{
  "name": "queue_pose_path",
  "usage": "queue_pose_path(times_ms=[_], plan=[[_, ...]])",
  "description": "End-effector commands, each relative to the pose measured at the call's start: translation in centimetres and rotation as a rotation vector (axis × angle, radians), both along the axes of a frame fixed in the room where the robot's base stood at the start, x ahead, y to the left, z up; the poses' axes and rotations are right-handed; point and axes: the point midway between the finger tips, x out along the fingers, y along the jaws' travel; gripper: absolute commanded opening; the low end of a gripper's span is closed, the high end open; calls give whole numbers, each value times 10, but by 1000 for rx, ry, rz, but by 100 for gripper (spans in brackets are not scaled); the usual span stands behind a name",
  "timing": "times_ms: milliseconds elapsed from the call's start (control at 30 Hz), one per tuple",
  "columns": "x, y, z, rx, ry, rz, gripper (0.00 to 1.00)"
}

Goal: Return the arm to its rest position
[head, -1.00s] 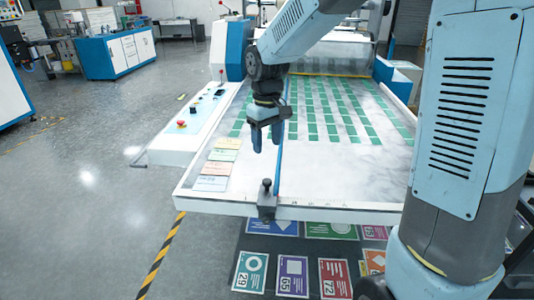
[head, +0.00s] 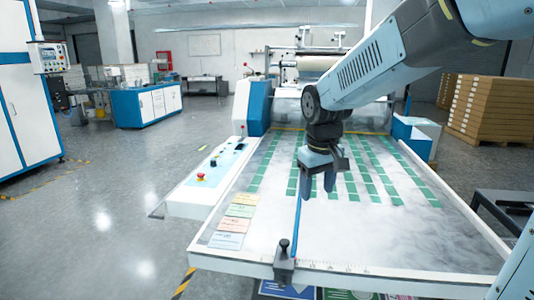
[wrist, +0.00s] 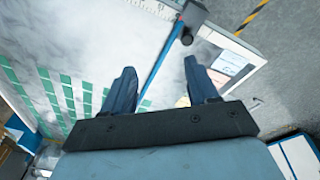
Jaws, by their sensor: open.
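My gripper (head: 317,186) hangs fingers down above the laminator's feed table (head: 390,235) in the head view. Its two fingers are apart with nothing between them. In the wrist view my gripper (wrist: 165,85) shows the same two blue fingers spread. A blue guide rail (wrist: 161,62) with a dark clamp block (wrist: 195,13) runs between and beyond them. In the head view the arm reaches in from the upper right. Whether the gripper touches the rail cannot be told.
Green labels (head: 367,178) cover the table's far half. Colored cards (head: 236,225) lie at its left edge beside the control panel (head: 207,175). The laminator rollers (head: 325,62) stand behind. Stacked boxes (head: 490,108) are at right. Open floor (head: 100,230) lies left.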

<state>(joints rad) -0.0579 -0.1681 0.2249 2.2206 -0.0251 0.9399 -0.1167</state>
Motion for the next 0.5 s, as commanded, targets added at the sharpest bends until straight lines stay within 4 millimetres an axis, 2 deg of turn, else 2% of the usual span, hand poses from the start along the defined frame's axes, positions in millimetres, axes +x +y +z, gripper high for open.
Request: queue_pose_path(times_ms=[200,500], plan=[[-39,-37,26,20,-95,-110,59],[-97,-79,47,69,-217,-253,59]])
